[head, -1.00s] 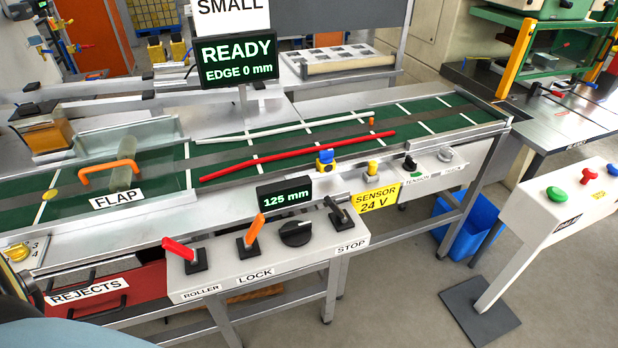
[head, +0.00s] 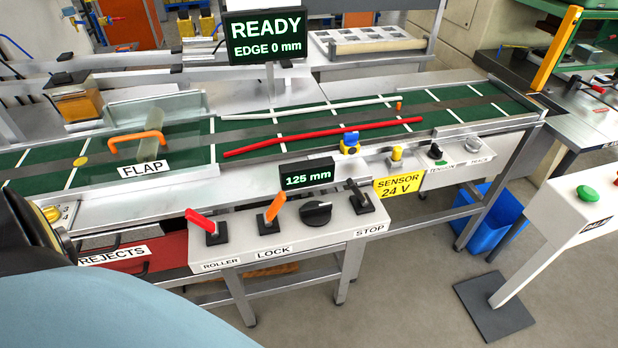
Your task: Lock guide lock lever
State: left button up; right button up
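The guide lock lever is an orange handle (head: 275,208) on a black base, above the LOCK label (head: 273,253) on the white control panel (head: 300,241). It tilts up and to the right. The red ROLLER lever (head: 200,220) stands left of it, tilted to the left. A black knob (head: 316,213) and the black STOP lever (head: 357,194) stand to its right. A red guide rail (head: 320,137) and a white guide rail (head: 310,109) lie over the green conveyor belt. Neither gripper shows; part of my own arm fills the lower left.
The display (head: 265,37) reads READY, EDGE 0 mm; a smaller display (head: 307,174) reads 125 mm. The FLAP cover with its orange handle (head: 137,144) is at left. A red REJECTS bin (head: 165,254) is below. A post with push buttons (head: 587,193) stands at right.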

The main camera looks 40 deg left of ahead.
aim_at(269, 215)
jog(key=u, duration=1.4)
jog(key=k, duration=0.5)
jog(key=z, duration=1.95)
jog(key=i, duration=1.1)
jog(key=u, duration=1.75)
